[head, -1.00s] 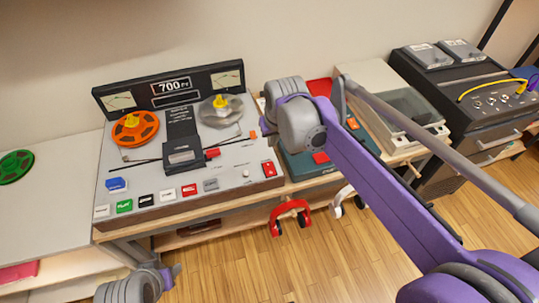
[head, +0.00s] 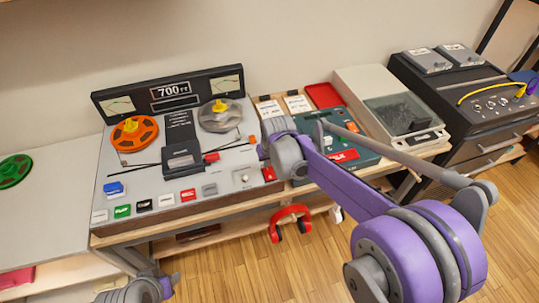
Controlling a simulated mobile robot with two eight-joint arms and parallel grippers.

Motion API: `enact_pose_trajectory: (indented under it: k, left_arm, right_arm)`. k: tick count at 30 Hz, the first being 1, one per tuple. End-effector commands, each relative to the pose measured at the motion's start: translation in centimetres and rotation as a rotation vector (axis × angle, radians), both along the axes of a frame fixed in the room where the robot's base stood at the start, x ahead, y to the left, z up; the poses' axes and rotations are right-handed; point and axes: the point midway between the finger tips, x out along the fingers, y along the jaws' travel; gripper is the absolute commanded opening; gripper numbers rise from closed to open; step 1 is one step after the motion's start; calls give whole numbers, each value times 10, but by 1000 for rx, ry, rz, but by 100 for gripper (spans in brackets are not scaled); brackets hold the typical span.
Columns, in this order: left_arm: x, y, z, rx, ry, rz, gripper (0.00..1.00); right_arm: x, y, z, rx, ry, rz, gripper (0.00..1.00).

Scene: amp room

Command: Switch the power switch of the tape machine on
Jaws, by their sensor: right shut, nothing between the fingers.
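The tape machine (head: 150,185) is a grey deck on the table, with an orange reel (head: 134,133), a grey reel (head: 221,115) and a black meter panel behind them. The red power switch (head: 268,174) is at the deck's right front corner, partly hidden by my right arm; I cannot tell its position. My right gripper (head: 262,152) is shut and empty, just above and behind the switch at the deck's right edge. I cannot tell whether it touches anything. My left gripper (head: 170,285) shows only partly at the bottom, below the table edge.
A row of coloured buttons (head: 155,202) runs along the deck's front. A teal device (head: 350,150) and a lidded turntable-like box (head: 400,112) stand to the right. Red headphones (head: 290,215) hang below the table edge. A green reel (head: 14,170) lies at left.

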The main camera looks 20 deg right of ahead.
Motion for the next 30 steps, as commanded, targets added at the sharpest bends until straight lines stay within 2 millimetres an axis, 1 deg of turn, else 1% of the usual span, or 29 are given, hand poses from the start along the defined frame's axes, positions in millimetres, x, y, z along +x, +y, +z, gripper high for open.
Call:
enact_pose_trajectory:
  k: [1,4,16,20,22,30]
  left_arm:
    - [0,0,0,0,0,0,50]
    - [0,0,-1,0,0,0,50]
    - [0,0,-1,0,0,0,50]
    - [-2,0,-9,0,3,0,50]
    - [-1,0,-6,0,2,0,50]
    - [-1,0,-6,0,2,0,50]
  right_arm:
    - [1,0,-6,0,0,0,0]
    - [2,0,-12,0,0,0,0]
    - [2,0,-15,0,0,0,0]
    - [5,0,-25,0,5,0,0]
    - [5,0,-22,0,4,0,0]
    - [2,0,-21,0,5,0,0]
